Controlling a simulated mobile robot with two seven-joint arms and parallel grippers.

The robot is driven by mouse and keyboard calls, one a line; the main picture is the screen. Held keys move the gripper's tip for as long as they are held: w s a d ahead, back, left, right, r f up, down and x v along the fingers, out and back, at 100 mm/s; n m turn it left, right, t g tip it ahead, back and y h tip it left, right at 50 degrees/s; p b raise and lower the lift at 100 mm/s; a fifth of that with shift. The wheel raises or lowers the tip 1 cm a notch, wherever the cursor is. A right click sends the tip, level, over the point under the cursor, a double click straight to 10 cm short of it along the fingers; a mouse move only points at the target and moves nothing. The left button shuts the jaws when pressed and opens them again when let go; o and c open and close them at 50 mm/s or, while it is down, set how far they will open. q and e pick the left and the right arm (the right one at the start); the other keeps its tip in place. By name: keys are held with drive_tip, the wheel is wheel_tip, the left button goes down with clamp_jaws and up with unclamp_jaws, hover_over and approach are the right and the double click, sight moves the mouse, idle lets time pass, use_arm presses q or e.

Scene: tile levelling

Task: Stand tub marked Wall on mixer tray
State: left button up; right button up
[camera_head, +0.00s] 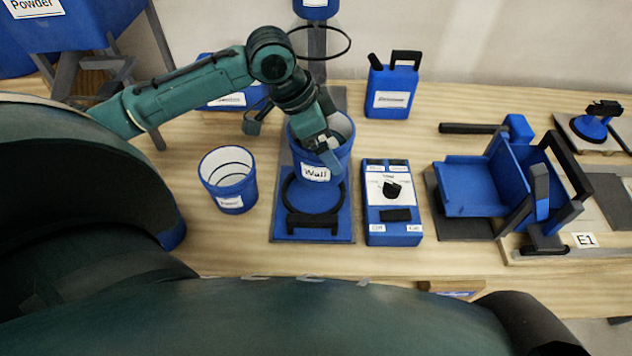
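The blue tub marked Wall (341,166) is at the rear part of the blue mixer tray (342,228), behind and partly over the tray's dark ring (290,204). It looks roughly upright; its base is partly hidden, and I cannot tell whether it touches the tray or hangs just above it. My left gripper (325,150) reaches down from the left at the tub's front rim, with a finger on the outside above the Wall label. It appears shut on the tub wall. My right gripper is not in view.
A second blue tub (240,191) stands left of the tray. A blue control box (393,215) is close on the right, with a blue jug (391,88) behind. A blue tipping holder (480,185) stands further right. The mixer column and hoop (319,57) rise behind the tray.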

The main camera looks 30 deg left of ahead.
use_arm(q)
drive_tip(key=shift+a+r+m+g+h, duration=0.3)
drive_tip(key=shift+a+r+m+g, duration=0.15)
drive_tip(key=shift+a+m, duration=0.5)
drive_tip(key=shift+d+f+m, duration=0.15)
drive_tip(key=shift+f+m, duration=0.05)
drive_tip(key=shift+m, duration=0.05)
wheel_tip(320, 180, down, 4)
drive_tip(key=shift+r+b, duration=0.15)
drive_tip(key=shift+b, duration=0.15)
drive_tip(key=shift+f, duration=1)
wheel_tip(320, 180, down, 4)
drive_tip(key=shift+r+b, duration=0.2)
drive_tip(key=shift+b, duration=0.5)
drive_tip(key=shift+f, duration=0.1)
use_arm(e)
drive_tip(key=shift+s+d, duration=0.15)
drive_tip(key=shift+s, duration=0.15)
use_arm(q)
drive_tip(key=shift+f, duration=0.1)
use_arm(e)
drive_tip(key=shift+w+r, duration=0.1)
